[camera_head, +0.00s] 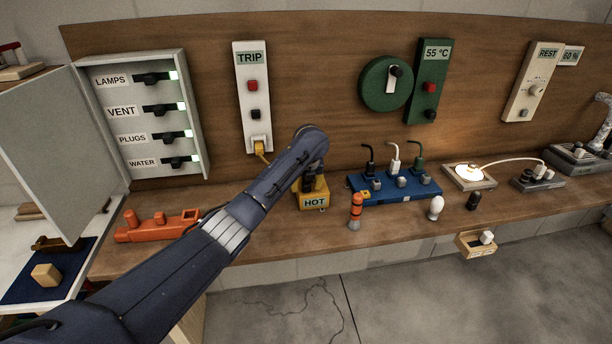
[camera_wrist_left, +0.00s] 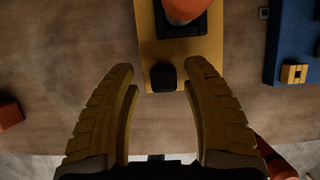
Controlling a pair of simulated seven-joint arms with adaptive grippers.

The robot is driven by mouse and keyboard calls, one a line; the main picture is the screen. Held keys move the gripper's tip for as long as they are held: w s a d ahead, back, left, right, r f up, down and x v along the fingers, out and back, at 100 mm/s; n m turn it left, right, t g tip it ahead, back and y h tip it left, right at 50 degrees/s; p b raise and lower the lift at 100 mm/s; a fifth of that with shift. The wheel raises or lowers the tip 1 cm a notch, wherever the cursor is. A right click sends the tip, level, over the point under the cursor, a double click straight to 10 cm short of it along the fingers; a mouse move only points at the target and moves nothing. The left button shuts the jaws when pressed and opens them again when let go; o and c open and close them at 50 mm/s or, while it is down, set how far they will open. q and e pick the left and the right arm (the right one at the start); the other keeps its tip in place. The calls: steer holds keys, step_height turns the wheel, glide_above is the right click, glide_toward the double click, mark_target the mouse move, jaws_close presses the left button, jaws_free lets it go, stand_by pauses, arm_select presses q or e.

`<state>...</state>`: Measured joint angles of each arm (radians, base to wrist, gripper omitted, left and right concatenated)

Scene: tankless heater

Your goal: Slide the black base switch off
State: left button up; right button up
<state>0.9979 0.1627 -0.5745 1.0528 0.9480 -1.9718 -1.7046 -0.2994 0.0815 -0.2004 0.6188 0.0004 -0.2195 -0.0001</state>
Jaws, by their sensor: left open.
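The black base switch (camera_wrist_left: 163,76) is a small dark block at the front edge of a yellow base (camera_wrist_left: 215,42) in the left wrist view. In the head view this is the yellow box (camera_head: 323,196) labelled HOT on the bench, its switch hidden by my arm. An orange round part (camera_wrist_left: 185,8) stands in a black recess on the base. My left gripper (camera_wrist_left: 161,88) is open, its yellow ribbed fingers on either side of the switch, with visible gaps. I cannot tell its exact height above it. My right gripper is in neither view.
A blue socket strip (camera_head: 400,192) with plugs sits right of the box. An orange-and-grey cylinder (camera_head: 355,211) stands in front and a white bulb (camera_head: 436,207) farther right. An orange tool-like block (camera_head: 155,227) lies left. The TRIP panel (camera_head: 253,100) hangs behind.

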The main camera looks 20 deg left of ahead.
arm_select(q)
steer(key=v, duration=1.1)
steer(key=shift+s, duration=0.1)
